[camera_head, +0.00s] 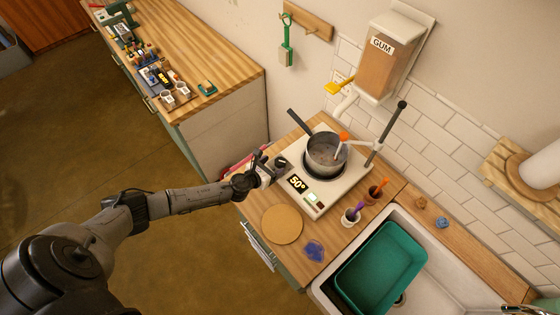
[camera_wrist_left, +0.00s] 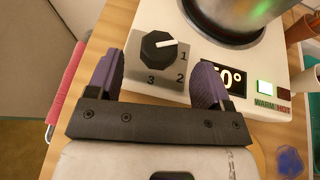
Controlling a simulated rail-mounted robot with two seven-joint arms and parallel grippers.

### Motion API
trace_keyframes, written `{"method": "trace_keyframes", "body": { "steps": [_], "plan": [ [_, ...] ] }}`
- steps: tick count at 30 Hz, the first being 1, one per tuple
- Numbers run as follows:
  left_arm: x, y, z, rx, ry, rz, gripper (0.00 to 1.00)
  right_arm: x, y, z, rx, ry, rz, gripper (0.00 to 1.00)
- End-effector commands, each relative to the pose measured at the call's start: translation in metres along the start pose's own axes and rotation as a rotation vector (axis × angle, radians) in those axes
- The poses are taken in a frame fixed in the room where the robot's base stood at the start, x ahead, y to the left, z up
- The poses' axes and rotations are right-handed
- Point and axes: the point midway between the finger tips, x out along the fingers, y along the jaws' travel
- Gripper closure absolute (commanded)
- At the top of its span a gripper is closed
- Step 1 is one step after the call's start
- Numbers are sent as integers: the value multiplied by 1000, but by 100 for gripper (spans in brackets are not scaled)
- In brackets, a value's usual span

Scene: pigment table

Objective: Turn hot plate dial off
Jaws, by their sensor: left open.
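The hot plate (camera_head: 345,187) is a white box on the wooden counter, with a metal pot (camera_head: 327,152) on its round plate. Its dial (camera_wrist_left: 158,50) is a black faceted knob with a white pointer, beside the numbers 1, 2 and 3. The pointer faces right, just above the 1. The display (camera_wrist_left: 225,77) reads 50°, and a green light (camera_wrist_left: 265,88) glows above WARM. My left gripper (camera_wrist_left: 158,62) is open, with purple finger pads on either side of the dial, apart from it. In the head view my left gripper (camera_head: 263,167) is at the hot plate's left corner.
A round cork mat (camera_head: 282,224), a blue blob (camera_head: 314,250) and two small cups (camera_head: 350,216) sit near the hot plate. A stirrer on a stand reaches over the pot. A green basin (camera_head: 382,262) is in the sink. A red cloth hangs at the counter's left edge.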

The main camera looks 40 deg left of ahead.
Motion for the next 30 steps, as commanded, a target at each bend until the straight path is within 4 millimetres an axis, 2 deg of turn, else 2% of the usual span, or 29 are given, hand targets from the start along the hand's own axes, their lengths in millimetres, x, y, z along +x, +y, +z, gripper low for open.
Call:
{"method": "trace_keyframes", "body": {
  "steps": [3,9,15,24,30],
  "plan": [
    [20,0,0,-1,-2,1,26,4,-1,1,2,0,-1,57],
    [41,0,-1,-1,-1,2,26,8,-1,2,2,1,-1,57],
    [50,0,0,0,-1,0,26,10,0,3,-1,0,1,57],
    [51,0,0,0,0,0,26,10,3,4,-9,-1,8,57],
    [51,0,0,0,0,0,44,10,2,4,-9,-1,7,57]
  ]
}}
